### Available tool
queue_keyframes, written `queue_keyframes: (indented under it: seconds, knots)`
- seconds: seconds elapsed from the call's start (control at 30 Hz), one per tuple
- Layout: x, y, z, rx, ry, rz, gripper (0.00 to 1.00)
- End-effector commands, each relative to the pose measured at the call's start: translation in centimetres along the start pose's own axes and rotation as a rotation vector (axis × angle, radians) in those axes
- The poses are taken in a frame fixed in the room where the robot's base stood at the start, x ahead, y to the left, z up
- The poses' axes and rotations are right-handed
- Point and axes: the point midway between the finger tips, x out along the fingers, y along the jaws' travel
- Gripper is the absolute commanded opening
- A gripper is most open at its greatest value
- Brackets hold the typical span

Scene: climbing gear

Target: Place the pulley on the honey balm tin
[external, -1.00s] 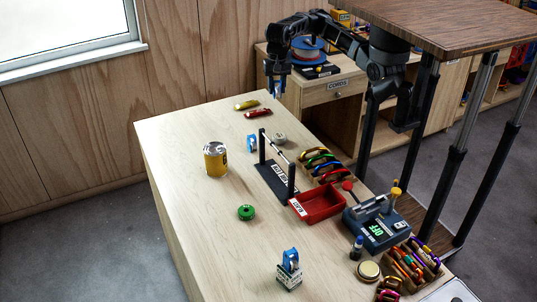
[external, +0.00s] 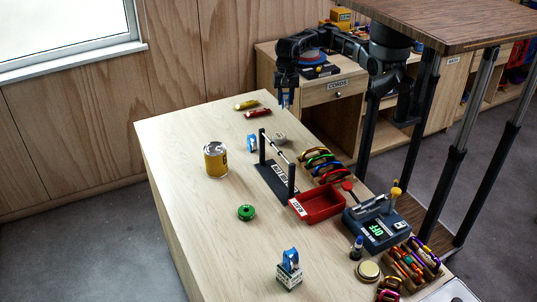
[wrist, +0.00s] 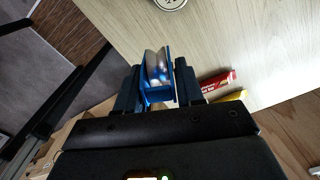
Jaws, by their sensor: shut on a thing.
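My gripper (external: 284,101) is in the air past the far end of the table, shut on a blue pulley. In the wrist view the pulley (wrist: 157,75), with a silvery wheel in blue side plates, sits between the fingers of my gripper (wrist: 158,88). A small round pale tin (external: 279,138) lies on the table beside the black bar stand; a pale round lid (wrist: 168,3) shows at the top edge of the wrist view. Another round tin with a gold lid (external: 369,270) is at the near right. I cannot read which is honey balm.
A second blue pulley (external: 252,143) stands near the black bar stand (external: 275,178).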

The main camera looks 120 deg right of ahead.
Motion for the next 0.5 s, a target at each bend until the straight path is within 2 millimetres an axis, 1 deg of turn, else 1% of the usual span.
queue_keyframes:
  seconds: [0.03, 0.2, 0.37, 0.5]
  knots:
    - [0.4, -0.5, 1.2, -0.007, -0.004, 0.002, 0.05]
    - [2.4, -1.8, 4.2, -0.005, -0.004, 0.002, 0.05]
    - [3.7, -2.6, 6.0, -0.001, -0.002, 0.001, 0.05]
    - [4.4, -2.9, 6.4, 0.001, -0.001, 0.001, 0.05]
